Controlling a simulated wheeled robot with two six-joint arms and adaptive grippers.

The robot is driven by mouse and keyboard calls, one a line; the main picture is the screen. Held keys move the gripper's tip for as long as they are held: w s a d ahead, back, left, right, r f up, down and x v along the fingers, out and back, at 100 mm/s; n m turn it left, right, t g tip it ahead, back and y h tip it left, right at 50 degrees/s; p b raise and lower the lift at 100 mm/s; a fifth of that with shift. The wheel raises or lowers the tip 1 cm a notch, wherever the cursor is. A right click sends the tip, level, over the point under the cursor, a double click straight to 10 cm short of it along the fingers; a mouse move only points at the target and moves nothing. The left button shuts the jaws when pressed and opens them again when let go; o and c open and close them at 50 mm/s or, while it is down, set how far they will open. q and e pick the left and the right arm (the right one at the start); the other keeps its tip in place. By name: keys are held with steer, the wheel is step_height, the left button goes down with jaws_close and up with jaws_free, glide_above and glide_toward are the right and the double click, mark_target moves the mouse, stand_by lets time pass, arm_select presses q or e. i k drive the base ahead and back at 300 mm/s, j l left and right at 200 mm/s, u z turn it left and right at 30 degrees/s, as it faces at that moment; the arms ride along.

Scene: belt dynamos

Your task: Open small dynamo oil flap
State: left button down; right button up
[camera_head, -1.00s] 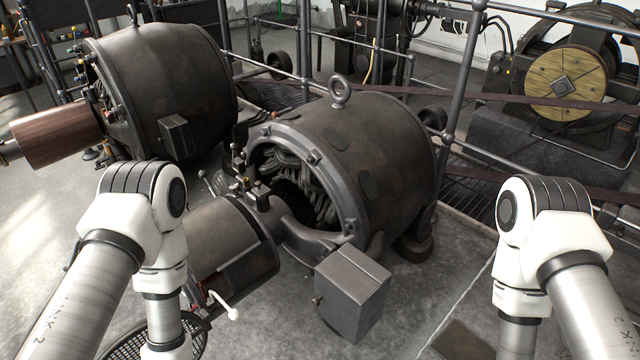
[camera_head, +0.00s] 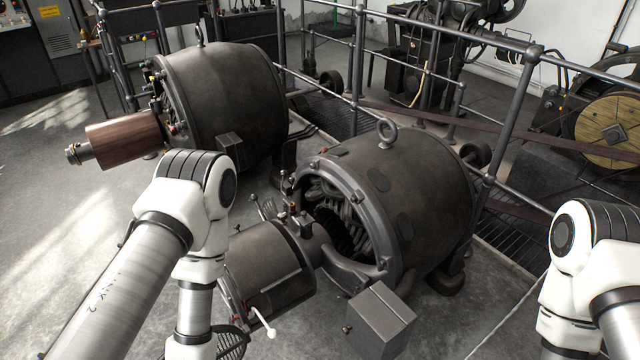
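My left arm comes down beside the cylinder's left side, and my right arm is at the right edge.
A second dynamo (camera_head: 225,95) with a brown cylinder (camera_head: 122,139) stands behind on the left. A grey box (camera_head: 378,322) sticks out low in front of the nearer dynamo. Railings (camera_head: 512,115) run behind. The floor at left is clear.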

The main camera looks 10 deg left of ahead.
mark_target(305, 219)
steer(key=u, duration=0.6)
steer(key=j+z, duration=0.5)
steer(key=j, duration=0.85)
steer(key=i+l+z, duration=0.1)
steer(key=i+z, duration=0.2)
steer(key=z, duration=0.15)
steer(key=i+z, duration=0.3)
steer(key=z, duration=0.15)
steer(key=i+j+z, duration=0.15)
steer(key=z, duration=0.3)
steer(key=i, duration=0.1)
